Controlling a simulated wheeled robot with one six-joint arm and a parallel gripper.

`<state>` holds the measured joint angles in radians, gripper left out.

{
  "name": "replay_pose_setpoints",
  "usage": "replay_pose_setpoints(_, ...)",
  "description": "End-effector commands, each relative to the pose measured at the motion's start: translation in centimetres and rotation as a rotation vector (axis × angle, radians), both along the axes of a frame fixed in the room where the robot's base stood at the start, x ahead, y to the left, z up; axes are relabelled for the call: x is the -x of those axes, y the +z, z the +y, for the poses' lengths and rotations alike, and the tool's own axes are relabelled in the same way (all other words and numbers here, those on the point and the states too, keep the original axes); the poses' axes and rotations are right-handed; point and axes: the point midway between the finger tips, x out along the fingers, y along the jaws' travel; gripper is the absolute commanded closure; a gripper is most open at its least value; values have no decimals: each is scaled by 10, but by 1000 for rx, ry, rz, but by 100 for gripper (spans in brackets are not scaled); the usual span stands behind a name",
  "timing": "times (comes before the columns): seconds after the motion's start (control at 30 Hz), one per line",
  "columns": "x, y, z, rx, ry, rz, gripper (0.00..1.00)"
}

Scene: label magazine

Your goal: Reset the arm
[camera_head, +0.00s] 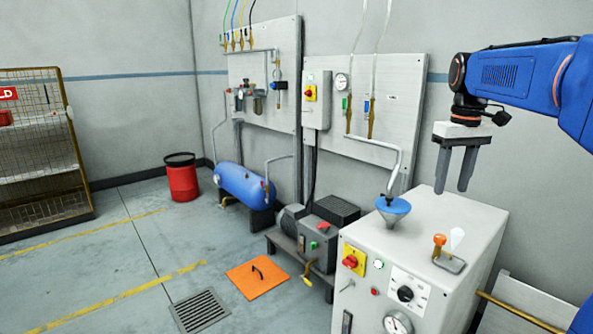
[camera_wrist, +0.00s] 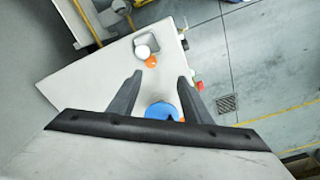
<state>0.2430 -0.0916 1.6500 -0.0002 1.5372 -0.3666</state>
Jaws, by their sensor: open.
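My gripper (camera_head: 455,188) hangs at the upper right in the head view, fingers pointing down. Its two dark fingers are apart with nothing between them. It is above the white cabinet (camera_head: 440,225) and touches nothing. In the wrist view my gripper (camera_wrist: 162,80) is open over the pale cabinet top (camera_wrist: 90,80). My blue arm (camera_head: 515,80) reaches in from the right edge.
Wall panels (camera_head: 390,95) with pipes are behind. A compressor (camera_head: 243,185), red bin (camera_head: 181,180) and orange floor plate (camera_head: 257,282) lie left.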

Motion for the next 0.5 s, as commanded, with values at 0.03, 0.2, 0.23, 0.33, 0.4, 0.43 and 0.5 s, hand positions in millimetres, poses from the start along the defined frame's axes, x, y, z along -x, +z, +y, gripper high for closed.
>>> replay_pose_setpoints(0.03, 14, -3, 10, 3, 0, -16, 55)
replay_pose_setpoints(0.2, 56, -25, 37, 11, -21, -75, 55)
replay_pose_setpoints(0.23, 64, -29, 41, 11, -24, -86, 55)
replay_pose_setpoints(0.33, 89, -45, 55, 13, -35, -121, 55)
replay_pose_setpoints(0.4, 106, -57, 64, 11, -42, -145, 55)
replay_pose_setpoints(0.43, 114, -63, 68, 11, -46, -155, 55)
replay_pose_setpoints(0.5, 131, -77, 76, 10, -54, -179, 55)
